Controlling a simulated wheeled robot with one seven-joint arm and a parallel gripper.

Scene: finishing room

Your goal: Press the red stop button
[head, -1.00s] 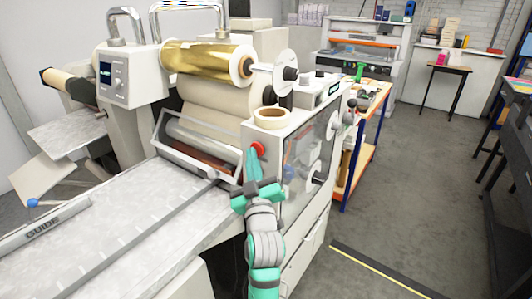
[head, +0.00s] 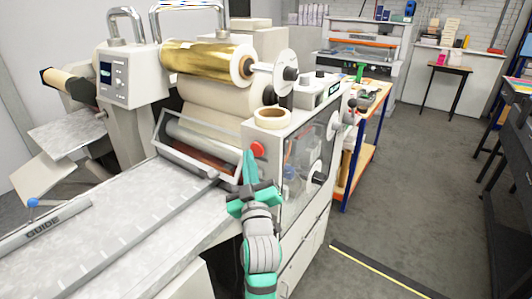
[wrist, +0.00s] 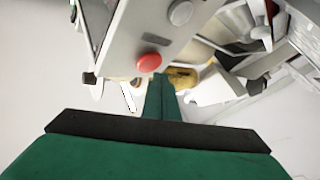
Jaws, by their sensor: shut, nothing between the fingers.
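The red stop button (head: 258,149) is on the front face of the laminating machine, below a roll of tape. My gripper (head: 249,154) is shut and empty, with its green fingertips just left of the button in the head view. In the wrist view the red button (wrist: 149,62) is just beyond and slightly left of the tips of my gripper (wrist: 161,76). A small gap seems to lie between tips and button; whether they touch I cannot tell for sure.
The machine's feed table (head: 110,230) extends to the left, with a guide bar (head: 45,228) on it. A gold foil roll (head: 208,62) sits above. A workbench (head: 362,150) stands behind at right. The floor (head: 410,200) at right is clear.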

